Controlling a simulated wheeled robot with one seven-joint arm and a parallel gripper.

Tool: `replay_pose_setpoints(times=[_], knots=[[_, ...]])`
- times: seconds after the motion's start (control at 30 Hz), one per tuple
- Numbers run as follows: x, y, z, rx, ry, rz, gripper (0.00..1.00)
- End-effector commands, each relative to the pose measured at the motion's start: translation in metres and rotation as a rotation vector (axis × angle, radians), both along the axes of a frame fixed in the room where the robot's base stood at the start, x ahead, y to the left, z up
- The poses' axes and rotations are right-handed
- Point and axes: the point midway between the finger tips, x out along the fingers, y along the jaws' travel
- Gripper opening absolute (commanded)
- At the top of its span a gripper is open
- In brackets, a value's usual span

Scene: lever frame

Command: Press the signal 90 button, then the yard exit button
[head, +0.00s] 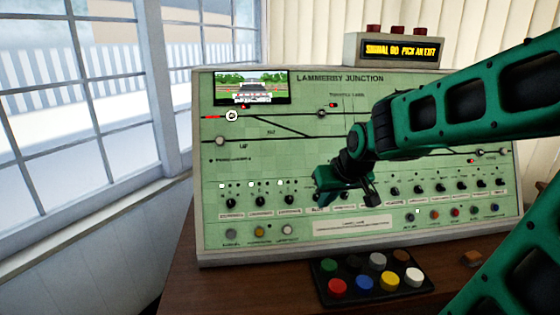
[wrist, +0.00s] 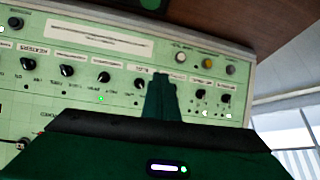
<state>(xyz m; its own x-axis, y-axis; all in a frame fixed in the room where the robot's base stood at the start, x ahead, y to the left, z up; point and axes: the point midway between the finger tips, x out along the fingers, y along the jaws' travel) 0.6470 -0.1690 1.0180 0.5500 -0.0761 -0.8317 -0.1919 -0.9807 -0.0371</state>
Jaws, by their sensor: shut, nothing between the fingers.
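The green signal panel (head: 300,165), headed "Lammerby Junction", carries a track diagram with small round buttons. One button (head: 232,116) at the upper left has a bright white ring, with a red stretch of line beside it. Other diagram buttons sit at the top middle (head: 322,113), lower left (head: 220,140) and right (head: 480,152). Their labels are too small to read, so I cannot tell which is the yard exit. My gripper (head: 321,196) is shut and empty in front of the panel's lower middle, hiding part of the diagram. In the wrist view its closed fingers (wrist: 163,95) point towards the knobs.
A display box (head: 400,50) on top reads "Signal 90 pick an exit", its digits blurry. Rows of black knobs and small coloured buttons line the lower panel. A dark box of coloured buttons (head: 326,267) stands on the wooden desk (head: 215,285). Windows are on the left.

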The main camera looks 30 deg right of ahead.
Motion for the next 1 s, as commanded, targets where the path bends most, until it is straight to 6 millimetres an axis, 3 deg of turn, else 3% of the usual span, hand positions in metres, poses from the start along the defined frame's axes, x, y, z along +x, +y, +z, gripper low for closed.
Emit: replay_pose_setpoints(times=[0.03, 0.2, 0.3, 0.4, 0.6, 1.0], knots=[[-0.027, -0.006, -0.007, 0.014, 0.064, -0.039, 0.0], [-0.12, -0.015, -0.031, 0.08, 0.3, -0.175, 0.0], [-0.166, -0.014, -0.039, 0.122, 0.412, -0.243, 0.0], [-0.198, -0.01, -0.042, 0.157, 0.492, -0.294, 0.0], [-0.228, -0.004, -0.044, 0.19, 0.567, -0.339, 0.0], [-0.229, -0.004, -0.045, 0.192, 0.571, -0.339, 0.0]])
